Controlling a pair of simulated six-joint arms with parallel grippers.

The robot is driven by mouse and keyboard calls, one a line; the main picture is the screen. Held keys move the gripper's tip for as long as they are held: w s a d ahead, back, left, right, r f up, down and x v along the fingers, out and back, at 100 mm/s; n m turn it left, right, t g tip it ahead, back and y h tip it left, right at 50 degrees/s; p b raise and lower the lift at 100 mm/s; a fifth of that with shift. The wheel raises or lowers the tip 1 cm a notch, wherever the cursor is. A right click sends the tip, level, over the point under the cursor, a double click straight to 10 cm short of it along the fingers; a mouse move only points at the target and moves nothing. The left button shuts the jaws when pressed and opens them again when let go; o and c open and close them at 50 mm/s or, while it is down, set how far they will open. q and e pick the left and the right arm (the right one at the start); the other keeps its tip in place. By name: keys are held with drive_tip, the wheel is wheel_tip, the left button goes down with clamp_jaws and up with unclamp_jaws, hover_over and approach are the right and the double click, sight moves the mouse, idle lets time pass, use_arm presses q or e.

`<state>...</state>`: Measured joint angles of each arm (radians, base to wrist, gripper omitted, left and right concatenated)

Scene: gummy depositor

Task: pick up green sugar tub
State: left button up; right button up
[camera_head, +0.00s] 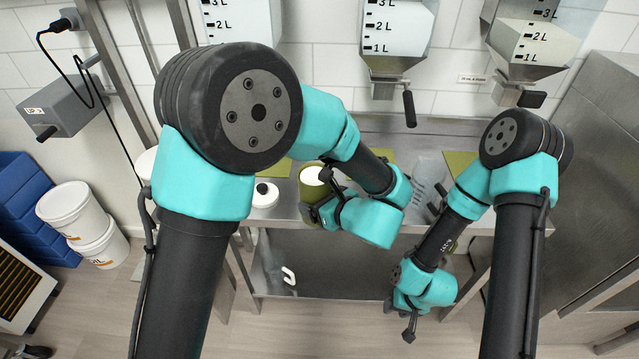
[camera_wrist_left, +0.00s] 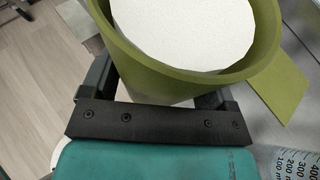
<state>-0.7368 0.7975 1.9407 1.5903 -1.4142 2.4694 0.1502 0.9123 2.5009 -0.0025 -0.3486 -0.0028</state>
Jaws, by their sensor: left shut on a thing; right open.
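The green sugar tub (camera_head: 309,173) is an olive-green round tub filled with white sugar. It is at the steel counter, left of centre in the head view. My left gripper (camera_head: 318,208) is shut on it, with the fingers on either side of its wall. The tub fills the top of the left wrist view (camera_wrist_left: 180,88) and looks upright. I cannot tell whether its base touches the counter. My right gripper (camera_head: 408,325) is open and empty, hanging low in front of the counter.
A white round lidded item (camera_head: 264,196) stands left of the tub. A clear measuring jug (camera_head: 428,178) is to the right. Green mats (camera_head: 459,163) lie on the counter. Hoppers (camera_head: 396,35) hang above. White buckets (camera_head: 78,217) stand on the floor at left.

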use_arm(q)
drive_tip(key=shift+s+r, duration=0.2)
drive_tip(key=shift+s, duration=1.8)
